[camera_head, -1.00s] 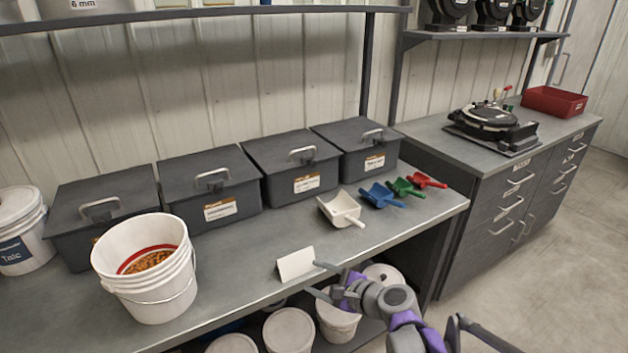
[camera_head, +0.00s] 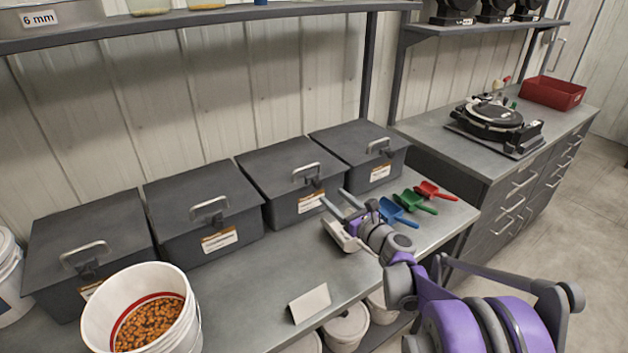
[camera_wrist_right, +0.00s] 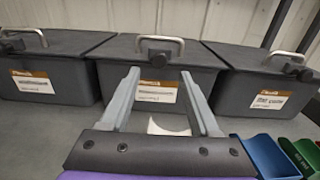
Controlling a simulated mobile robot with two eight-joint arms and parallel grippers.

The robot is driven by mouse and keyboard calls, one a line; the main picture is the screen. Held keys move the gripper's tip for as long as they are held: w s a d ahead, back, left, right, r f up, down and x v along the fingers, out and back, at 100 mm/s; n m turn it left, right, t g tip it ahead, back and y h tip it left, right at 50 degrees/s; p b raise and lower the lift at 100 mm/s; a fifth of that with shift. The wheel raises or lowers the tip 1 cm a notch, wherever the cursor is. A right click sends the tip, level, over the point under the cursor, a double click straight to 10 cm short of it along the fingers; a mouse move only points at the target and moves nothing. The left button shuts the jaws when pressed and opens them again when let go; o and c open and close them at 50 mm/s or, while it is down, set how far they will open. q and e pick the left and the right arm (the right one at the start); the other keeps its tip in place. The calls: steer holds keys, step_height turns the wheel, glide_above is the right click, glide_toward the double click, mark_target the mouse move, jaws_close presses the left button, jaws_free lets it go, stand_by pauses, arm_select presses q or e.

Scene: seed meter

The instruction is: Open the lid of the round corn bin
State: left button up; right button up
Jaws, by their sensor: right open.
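Four dark grey lidded bins stand in a row on the bench, all shut, each with a metal handle: far left (camera_head: 88,235), second (camera_head: 205,195), third (camera_head: 285,165) and far right (camera_head: 355,140). Their label text is too small to read, so I cannot tell which is the round corn bin. My right gripper (camera_head: 334,200) is open and empty, in front of the third bin and above the white scoop (camera_head: 345,238). In the right wrist view its fingers (camera_wrist_right: 159,78) point at the middle bin (camera_wrist_right: 155,95), apart from it. My left gripper is not in view.
Blue (camera_head: 397,212), green (camera_head: 414,202) and red (camera_head: 435,190) scoops lie right of my gripper. A white bucket of orange-brown seeds (camera_head: 140,310) stands front left. A blank card (camera_head: 309,303) sits near the bench's front edge. A shelf (camera_head: 200,18) overhangs the bins.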

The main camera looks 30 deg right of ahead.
mark_target(319, 185)
steer(key=w, duration=0.8)
steer(key=shift+w+a+p, duration=0.35)
steer(key=shift+a+p, duration=0.05)
jaws_close()
